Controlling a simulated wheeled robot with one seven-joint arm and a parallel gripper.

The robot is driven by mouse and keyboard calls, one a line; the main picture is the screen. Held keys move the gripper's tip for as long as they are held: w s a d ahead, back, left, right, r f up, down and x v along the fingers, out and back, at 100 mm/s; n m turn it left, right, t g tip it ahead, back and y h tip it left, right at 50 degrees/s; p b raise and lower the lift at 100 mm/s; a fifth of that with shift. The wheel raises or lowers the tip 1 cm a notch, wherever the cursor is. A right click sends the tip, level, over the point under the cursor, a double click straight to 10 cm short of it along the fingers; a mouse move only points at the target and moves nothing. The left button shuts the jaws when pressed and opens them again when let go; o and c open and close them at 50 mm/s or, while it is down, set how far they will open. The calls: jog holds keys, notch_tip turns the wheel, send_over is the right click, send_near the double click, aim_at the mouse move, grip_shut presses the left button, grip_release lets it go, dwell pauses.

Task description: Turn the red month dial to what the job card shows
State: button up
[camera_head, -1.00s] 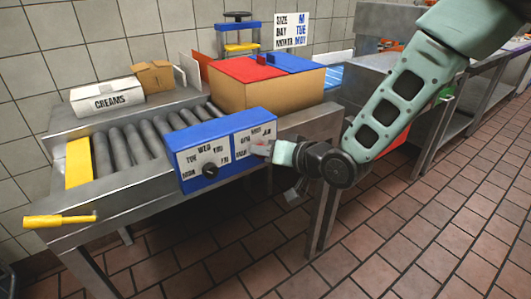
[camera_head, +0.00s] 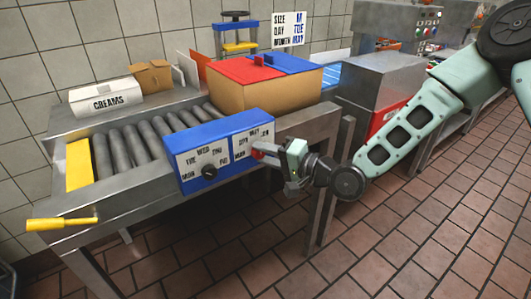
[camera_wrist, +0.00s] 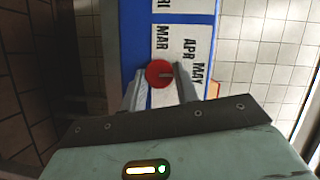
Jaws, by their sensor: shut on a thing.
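The red month dial (camera_wrist: 160,73) is on the front of the blue dial box (camera_head: 192,150). In the wrist view the labels MAR, APR and MAY lie around it, and a pale pointer mark on the dial points right, roughly below MAY. My gripper (camera_head: 259,152) is shut on the dial, with one finger on each side of it in the wrist view (camera_wrist: 160,84). In the head view the fingers hide part of the dial. The job card (camera_head: 290,29) on the back wall reads size M, day TUE, month MAY. A black day knob (camera_head: 209,171) sits to the left.
A roller conveyor (camera_head: 128,145) runs behind the dial box. A cardboard box with red and blue flaps (camera_head: 262,88) stands on it. A CREAMS box (camera_head: 105,98) is at left, and a yellow handle (camera_head: 60,223) juts out in front. The floor at right is open.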

jog(key=shift+m, duration=0.3)
jog(key=o, duration=1)
jog(key=shift+c, duration=0.2)
jog(key=shift+d, duration=0.1)
jog(key=v, duration=1.7)
jog(key=shift+d+f, duration=0.15)
